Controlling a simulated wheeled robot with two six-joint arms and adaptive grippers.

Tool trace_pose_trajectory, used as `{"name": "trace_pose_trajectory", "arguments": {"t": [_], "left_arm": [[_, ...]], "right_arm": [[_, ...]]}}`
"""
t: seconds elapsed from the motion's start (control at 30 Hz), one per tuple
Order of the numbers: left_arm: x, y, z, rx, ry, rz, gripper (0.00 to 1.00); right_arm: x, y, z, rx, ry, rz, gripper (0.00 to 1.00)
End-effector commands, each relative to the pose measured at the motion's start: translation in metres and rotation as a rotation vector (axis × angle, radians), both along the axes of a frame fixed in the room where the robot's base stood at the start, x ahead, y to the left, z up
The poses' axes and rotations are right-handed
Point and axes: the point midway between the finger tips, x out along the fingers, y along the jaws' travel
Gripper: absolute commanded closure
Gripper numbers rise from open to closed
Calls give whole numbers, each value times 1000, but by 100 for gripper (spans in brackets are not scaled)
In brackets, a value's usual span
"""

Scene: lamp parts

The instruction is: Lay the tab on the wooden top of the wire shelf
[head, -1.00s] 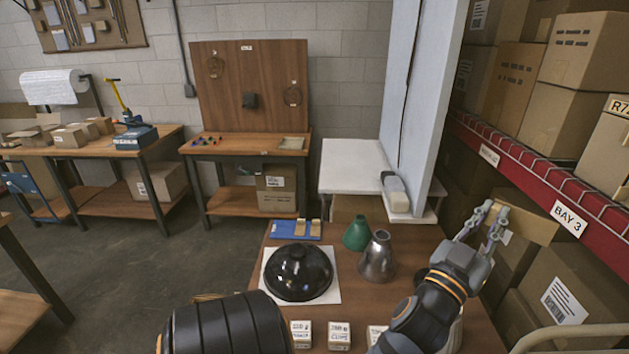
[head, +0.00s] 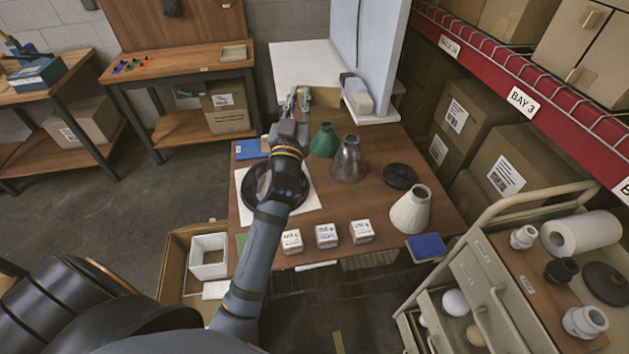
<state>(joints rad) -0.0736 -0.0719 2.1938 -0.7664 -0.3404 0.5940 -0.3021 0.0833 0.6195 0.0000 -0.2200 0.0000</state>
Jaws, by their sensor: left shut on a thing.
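My left gripper (head: 298,97) is over the back of the wooden worktable, in front of the white surface. My forearm hides the area just right of that. I cannot pick out the wire shelf with the wooden top for certain. My right gripper is not in view.
A black dome (head: 257,192) on a white sheet stands partly under my arm. A green cone (head: 324,140), a metal cone (head: 348,162), a black disc (head: 399,176) and a cream shade (head: 410,210) stand to its right. A loaded cart (head: 500,285) is at the right.

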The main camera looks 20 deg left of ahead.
Motion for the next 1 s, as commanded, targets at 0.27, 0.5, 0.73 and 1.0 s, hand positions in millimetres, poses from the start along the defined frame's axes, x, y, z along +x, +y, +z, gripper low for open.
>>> {"name": "trace_pose_trajectory", "arguments": {"t": [0.27,0.5,0.73,1.0], "left_arm": [[81,-3,-145,-148,447,84,100],[110,-15,-273,-379,951,206,100],[95,-29,-346,-552,1222,265,100],[88,-33,-357,-587,1266,273,100]], "right_arm": [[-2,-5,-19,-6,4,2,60],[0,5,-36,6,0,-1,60],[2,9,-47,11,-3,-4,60],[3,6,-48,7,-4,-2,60]]}}
